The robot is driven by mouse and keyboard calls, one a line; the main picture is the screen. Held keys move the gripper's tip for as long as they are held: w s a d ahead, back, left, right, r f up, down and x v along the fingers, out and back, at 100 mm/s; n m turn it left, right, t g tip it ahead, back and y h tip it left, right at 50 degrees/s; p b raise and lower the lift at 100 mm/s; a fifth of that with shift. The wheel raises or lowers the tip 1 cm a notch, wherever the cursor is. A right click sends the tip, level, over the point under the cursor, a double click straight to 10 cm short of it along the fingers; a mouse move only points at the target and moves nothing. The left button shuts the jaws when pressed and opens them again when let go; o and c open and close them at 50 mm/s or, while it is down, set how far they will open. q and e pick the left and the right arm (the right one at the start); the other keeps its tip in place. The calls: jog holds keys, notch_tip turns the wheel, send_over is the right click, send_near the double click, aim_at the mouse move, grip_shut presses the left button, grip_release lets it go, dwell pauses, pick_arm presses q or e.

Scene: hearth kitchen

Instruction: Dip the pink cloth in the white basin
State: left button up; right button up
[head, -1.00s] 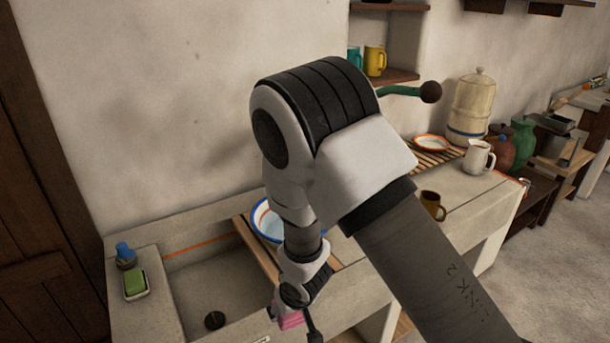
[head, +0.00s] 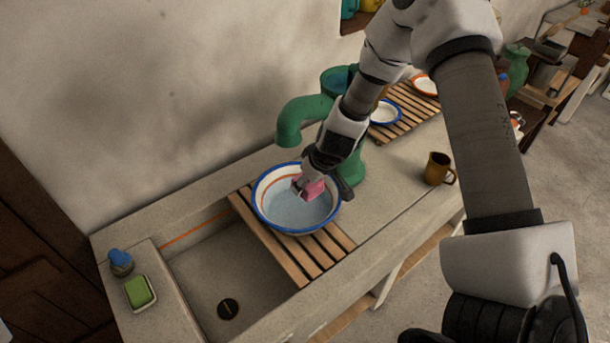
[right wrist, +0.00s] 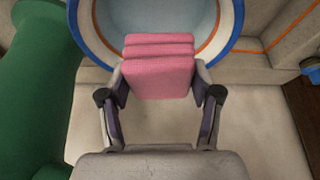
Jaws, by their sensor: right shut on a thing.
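The pink cloth (head: 313,191) is folded and held in my right gripper (head: 306,184), over the right part of the white basin. The right wrist view shows the pink cloth (right wrist: 158,66) between the two fingers of my right gripper (right wrist: 160,97), in front of the basin (right wrist: 240,16). The white basin (head: 262,209) has a blue rim and an orange inner line, and holds pale bluish water (head: 290,210). I cannot tell whether the cloth touches the water. My left gripper is not in view.
The basin stands on a wooden slatted rack (head: 290,262) across the stone sink (head: 220,275). A green pump (head: 302,115) stands close behind the gripper. A brown mug (head: 438,169) is on the counter to the right. A green sponge (head: 139,291) lies in a dish at left.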

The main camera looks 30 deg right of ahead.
jog(key=f+b, duration=0.6)
jog(key=f, duration=0.1)
jog(key=f+b, duration=0.3)
jog(key=f, duration=0.1)
jog(key=shift+w+d, duration=0.1)
jog(key=shift+w, duration=0.3)
jog(key=shift+f+b, duration=0.5)
jog(key=shift+b, duration=0.1)
jog(key=shift+f, duration=0.15)
jog(key=shift+f+b, duration=0.6)
dwell(0.6)
